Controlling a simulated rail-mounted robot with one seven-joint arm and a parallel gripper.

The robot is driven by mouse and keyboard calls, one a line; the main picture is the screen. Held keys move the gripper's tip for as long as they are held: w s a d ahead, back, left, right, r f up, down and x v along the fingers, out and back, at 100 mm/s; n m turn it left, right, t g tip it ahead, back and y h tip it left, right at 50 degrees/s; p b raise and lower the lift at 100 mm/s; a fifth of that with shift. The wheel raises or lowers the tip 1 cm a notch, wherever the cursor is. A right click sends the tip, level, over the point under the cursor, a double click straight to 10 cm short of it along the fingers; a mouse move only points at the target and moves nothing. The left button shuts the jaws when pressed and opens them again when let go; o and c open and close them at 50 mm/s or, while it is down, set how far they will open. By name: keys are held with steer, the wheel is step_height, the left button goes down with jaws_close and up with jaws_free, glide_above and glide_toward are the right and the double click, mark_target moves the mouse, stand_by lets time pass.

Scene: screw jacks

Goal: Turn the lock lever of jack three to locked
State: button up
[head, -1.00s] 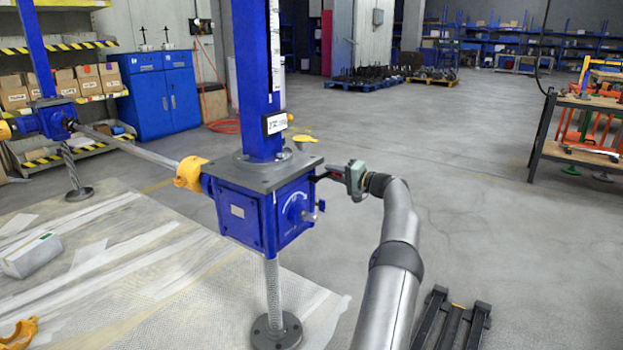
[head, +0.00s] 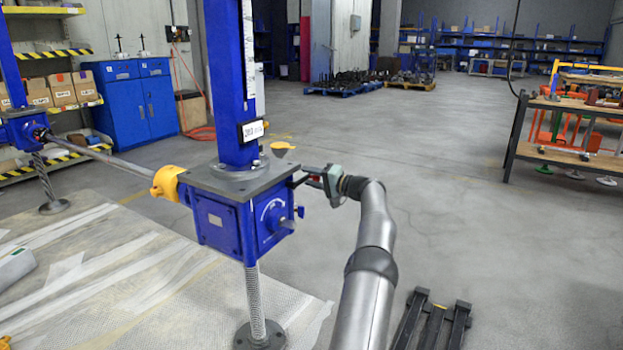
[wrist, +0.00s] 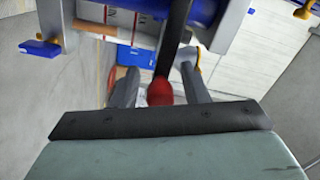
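The jack (head: 222,225) with a blue gearbox stands on a threaded spindle in the head view. The small label (head: 252,131) on its column is too small to read surely. A dark lever (head: 300,181) juts out to the right from behind its top plate. In the wrist view the lever ends in a red knob (wrist: 160,92). My gripper (head: 318,180) is at the lever's end, right of the jack. In the wrist view its two fingers (wrist: 160,88) stand apart on either side of the red knob, with small gaps showing. Whether the lever sits at locked cannot be read.
A yellow-coupled shaft (head: 110,162) runs left from the jack to another blue jack (head: 22,130). A small blue handle (head: 298,211) sticks out of the gearbox's right face. A dark stand (head: 432,322) is on the floor at front right.

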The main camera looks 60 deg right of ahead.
steer(key=s+d+p, duration=0.1)
steer(key=s+p, duration=0.2)
steer(key=s, duration=1.4)
steer(key=shift+s, duration=0.2)
